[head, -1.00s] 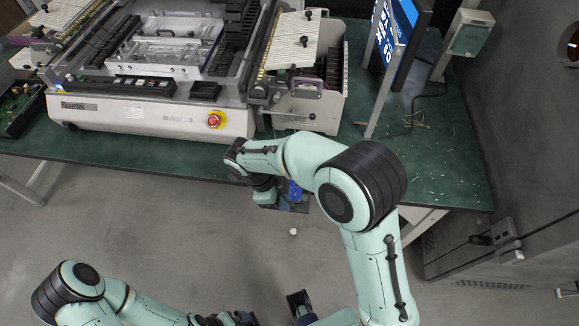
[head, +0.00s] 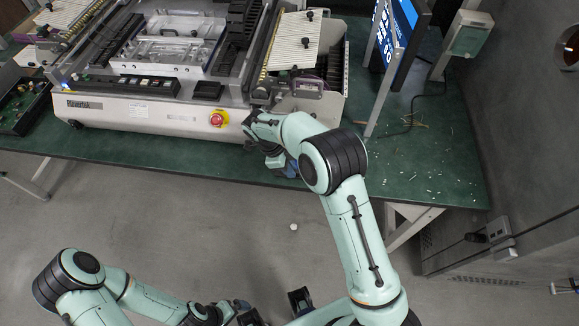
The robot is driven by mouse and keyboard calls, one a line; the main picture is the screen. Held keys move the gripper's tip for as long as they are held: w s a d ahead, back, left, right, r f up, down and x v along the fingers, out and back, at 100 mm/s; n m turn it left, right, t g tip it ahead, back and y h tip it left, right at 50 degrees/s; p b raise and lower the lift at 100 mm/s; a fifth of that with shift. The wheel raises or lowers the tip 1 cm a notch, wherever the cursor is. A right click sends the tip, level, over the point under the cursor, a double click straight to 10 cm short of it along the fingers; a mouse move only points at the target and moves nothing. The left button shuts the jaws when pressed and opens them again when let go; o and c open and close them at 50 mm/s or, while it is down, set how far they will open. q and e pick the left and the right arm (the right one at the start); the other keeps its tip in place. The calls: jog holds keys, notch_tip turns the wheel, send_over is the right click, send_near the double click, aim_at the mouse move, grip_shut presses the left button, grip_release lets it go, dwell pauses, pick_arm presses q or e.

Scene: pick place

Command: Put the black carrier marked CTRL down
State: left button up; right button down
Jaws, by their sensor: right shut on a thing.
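My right gripper (head: 286,169) is at the table's front edge, to the right of the machine's red stop button. It is shut on a dark thing, taken to be the black carrier. Only a small dark part shows past my wrist, and no CTRL marking can be read. I cannot tell whether it touches the table. My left gripper (head: 243,312) is low in the picture at the bottom edge, away from the table; its fingers are too unclear to tell open from shut.
The green table (head: 420,170) has free room at right, with small scraps on it. The white machine (head: 150,115) fills the middle and left. A metal-framed monitor (head: 405,40) stands at the back right. A black tray with a green board (head: 22,105) lies at far left.

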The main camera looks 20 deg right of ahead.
jog(key=shift+f, duration=0.2)
jog(key=c, duration=1.1)
grip_release()
jog(key=shift+r, duration=0.25)
jog(key=p+v, duration=0.1)
jog(key=v, duration=1)
jog(key=shift+w+a+r, duration=0.1)
jog(key=shift+r, duration=0.25)
